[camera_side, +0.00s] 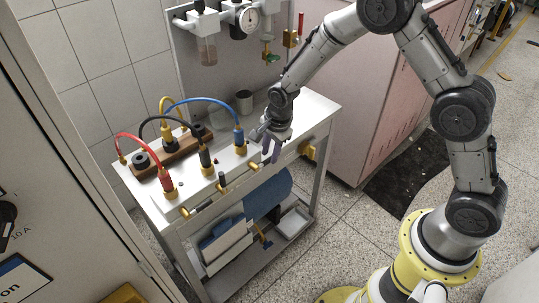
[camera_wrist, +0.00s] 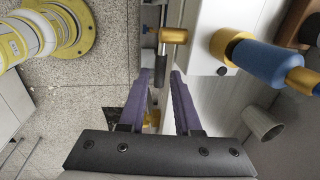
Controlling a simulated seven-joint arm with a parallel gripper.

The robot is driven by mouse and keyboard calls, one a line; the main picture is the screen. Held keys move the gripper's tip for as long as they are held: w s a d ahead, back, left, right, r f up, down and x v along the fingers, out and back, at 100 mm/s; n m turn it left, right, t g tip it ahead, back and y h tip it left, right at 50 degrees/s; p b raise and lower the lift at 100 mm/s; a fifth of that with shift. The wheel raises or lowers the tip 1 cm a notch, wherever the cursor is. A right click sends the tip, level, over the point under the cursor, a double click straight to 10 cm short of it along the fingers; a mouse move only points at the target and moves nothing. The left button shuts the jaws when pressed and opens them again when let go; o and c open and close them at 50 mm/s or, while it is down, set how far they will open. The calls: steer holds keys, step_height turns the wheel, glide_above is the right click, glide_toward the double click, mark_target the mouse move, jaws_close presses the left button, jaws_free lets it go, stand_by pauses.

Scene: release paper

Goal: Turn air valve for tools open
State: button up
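Small brass valves line the front edge of the white cart top. One brass valve (camera_wrist: 173,35) with a dark lever (camera_wrist: 162,62) shows in the wrist view, and it appears to be the brass piece (camera_side: 252,167) nearest my gripper in the side view. I cannot tell from any label which valve serves the tools. My gripper (camera_side: 272,152) points down beside the cart's front edge. In the wrist view its purple fingers (camera_wrist: 160,76) are apart, with the lever's end seen between or just beyond their tips. I cannot tell whether they touch it.
A blue hose fitting (camera_side: 239,137) stands on the cart close to my gripper. A grey cup (camera_side: 244,101) is behind. Red, black and yellow hoses arch over the cart top (camera_side: 303,103). A yellow piece (camera_side: 308,150) juts from the front right. A gauge panel (camera_side: 228,62) stands behind.

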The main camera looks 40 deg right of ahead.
steer(key=shift+w+f, duration=0.2)
steer(key=shift+f, duration=0.6)
steer(key=shift+c, duration=0.2)
jaws_close()
stand_by(0.8)
